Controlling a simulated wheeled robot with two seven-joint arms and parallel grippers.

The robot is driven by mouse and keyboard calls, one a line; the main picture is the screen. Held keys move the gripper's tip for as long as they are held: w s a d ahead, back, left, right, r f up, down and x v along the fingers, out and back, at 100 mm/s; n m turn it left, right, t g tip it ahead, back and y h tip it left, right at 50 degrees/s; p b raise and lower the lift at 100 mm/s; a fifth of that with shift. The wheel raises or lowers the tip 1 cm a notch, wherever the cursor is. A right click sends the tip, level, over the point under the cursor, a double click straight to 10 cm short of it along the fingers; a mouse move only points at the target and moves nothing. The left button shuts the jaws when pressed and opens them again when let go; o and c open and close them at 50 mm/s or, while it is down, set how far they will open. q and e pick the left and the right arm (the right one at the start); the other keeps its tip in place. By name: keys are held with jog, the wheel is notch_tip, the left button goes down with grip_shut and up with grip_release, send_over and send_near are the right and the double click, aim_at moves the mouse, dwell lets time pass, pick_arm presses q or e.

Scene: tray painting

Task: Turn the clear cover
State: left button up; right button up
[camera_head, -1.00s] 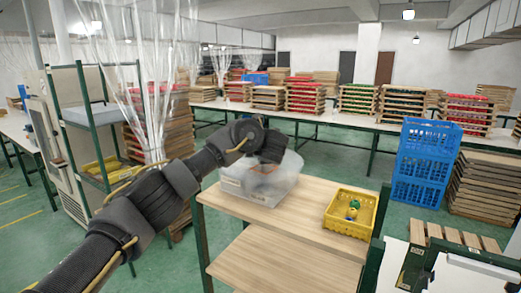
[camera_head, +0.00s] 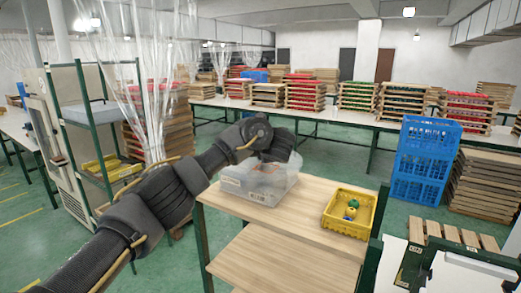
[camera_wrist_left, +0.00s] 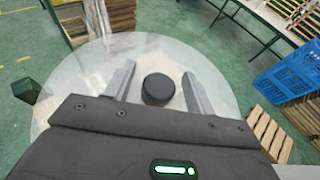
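The clear cover (camera_wrist_left: 75,80) fills much of the left wrist view as a see-through round sheet with a black knob (camera_wrist_left: 158,89) on it. In the head view, the clear cover (camera_head: 270,172) is above a grey container (camera_head: 262,193) on the wooden table. My left gripper (camera_head: 282,150) is over it and hides part of it. In the left wrist view my left gripper (camera_wrist_left: 160,80) has its fingers apart on both sides of the knob, with gaps showing. My right gripper is not in view.
A yellow basket (camera_head: 365,228) with small green and blue items stands on the right of the wooden table (camera_head: 290,228). Blue crates (camera_head: 425,160) and wooden pallets (camera_head: 485,190) stand at right. A green-framed shelf (camera_head: 80,130) stands at left.

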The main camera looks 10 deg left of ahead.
pick_arm(q)
jog(key=shift+f, duration=0.1)
jog(key=shift+s+d, duration=0.3)
jog(key=shift+s, duration=0.1)
jog(key=b+v, duration=0.2)
jog(key=v, duration=0.8)
jog(key=shift+a+r, duration=0.15)
jog(key=shift+r, duration=0.1)
jog(key=shift+w, duration=0.1)
